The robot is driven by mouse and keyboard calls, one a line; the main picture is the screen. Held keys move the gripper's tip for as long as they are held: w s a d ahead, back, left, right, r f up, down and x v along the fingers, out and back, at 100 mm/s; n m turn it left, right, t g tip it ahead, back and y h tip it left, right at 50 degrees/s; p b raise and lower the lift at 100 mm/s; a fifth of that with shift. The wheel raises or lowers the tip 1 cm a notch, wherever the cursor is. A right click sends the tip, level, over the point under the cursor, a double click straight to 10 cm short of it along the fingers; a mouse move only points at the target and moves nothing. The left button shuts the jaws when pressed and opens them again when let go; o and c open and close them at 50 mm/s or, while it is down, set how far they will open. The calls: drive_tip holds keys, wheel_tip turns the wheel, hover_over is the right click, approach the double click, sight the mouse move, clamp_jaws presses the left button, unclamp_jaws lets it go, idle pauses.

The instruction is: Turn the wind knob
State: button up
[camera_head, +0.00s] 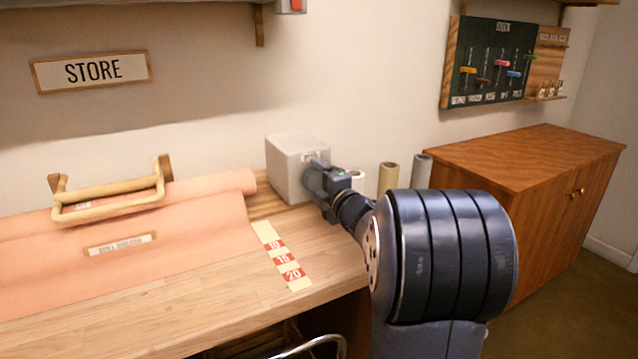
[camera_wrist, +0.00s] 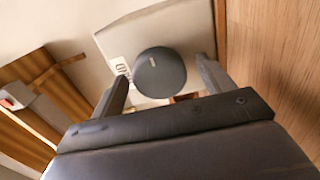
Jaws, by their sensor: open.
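The wind knob (camera_wrist: 160,73) is a dark grey round knob on the front of a pale grey box (camera_wrist: 190,35). In the wrist view it lies between the two fingers of my gripper (camera_wrist: 163,85), which is open with a finger on each side and gaps to the knob. I cannot tell how deep the fingers reach around it. In the head view the box (camera_head: 290,165) stands on the bench against the wall, and my gripper (camera_head: 318,178) is at its front, hiding the knob. A partly covered label (camera_wrist: 122,72) is beside the knob.
A wooden bench (camera_head: 220,290) carries pink sheet rolls (camera_head: 150,240), a wooden handle frame (camera_head: 108,202) and a strip marked 10, 15, 20 (camera_head: 283,258). Upright rolls (camera_head: 387,178) stand right of the box. A brown cabinet (camera_head: 540,165) is at the right.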

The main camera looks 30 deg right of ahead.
drive_tip(key=shift+s, duration=0.1)
drive_tip(key=s, duration=1)
drive_tip(key=shift+s+d, duration=0.2)
drive_tip(key=shift+s, duration=0.15)
drive_tip(key=w, duration=1.1)
drive_tip(key=shift+a, duration=0.2)
